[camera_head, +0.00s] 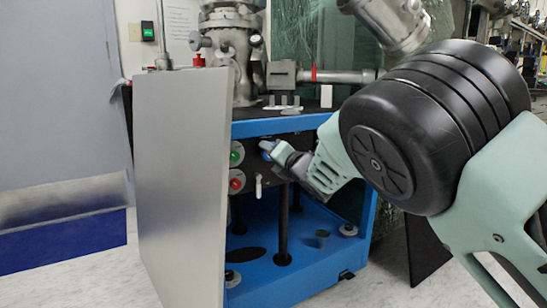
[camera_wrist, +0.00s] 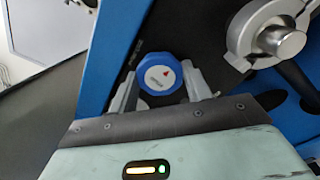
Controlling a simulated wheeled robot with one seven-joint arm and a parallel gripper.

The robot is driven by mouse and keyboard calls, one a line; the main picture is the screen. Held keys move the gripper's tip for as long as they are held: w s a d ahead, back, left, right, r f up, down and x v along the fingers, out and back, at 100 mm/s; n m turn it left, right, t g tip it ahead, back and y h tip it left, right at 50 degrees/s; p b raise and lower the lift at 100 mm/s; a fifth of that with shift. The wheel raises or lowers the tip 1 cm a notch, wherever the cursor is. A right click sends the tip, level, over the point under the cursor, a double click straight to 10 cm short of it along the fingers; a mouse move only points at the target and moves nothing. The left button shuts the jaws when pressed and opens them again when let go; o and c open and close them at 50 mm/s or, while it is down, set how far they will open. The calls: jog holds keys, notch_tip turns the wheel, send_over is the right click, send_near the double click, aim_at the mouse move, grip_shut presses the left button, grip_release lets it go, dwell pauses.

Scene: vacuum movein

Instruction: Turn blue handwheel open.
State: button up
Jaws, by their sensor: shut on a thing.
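The blue handwheel (camera_wrist: 147,65) has a pale round face with a small red mark. In the wrist view it sits between the two grey fingers of my gripper (camera_wrist: 161,82), which is shut on its rim.
Green (camera_head: 236,153) and red (camera_head: 237,181) round controls and a white lever (camera_head: 258,186) are left of and below my gripper. A tall metal side panel (camera_head: 180,190) stands to the left. The blue frame's floor (camera_head: 300,250) lies below.

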jog(key=shift+f+n, duration=0.15)
jog(key=shift+n, duration=0.35)
jog(key=o, duration=0.7)
jog(key=p+v, duration=0.4)
jog(key=v, duration=1.3)
jog(key=shift+s+d+p, duration=0.2)
jog(key=shift+d+p, duration=0.05)
jog(key=shift+p, duration=0.1)
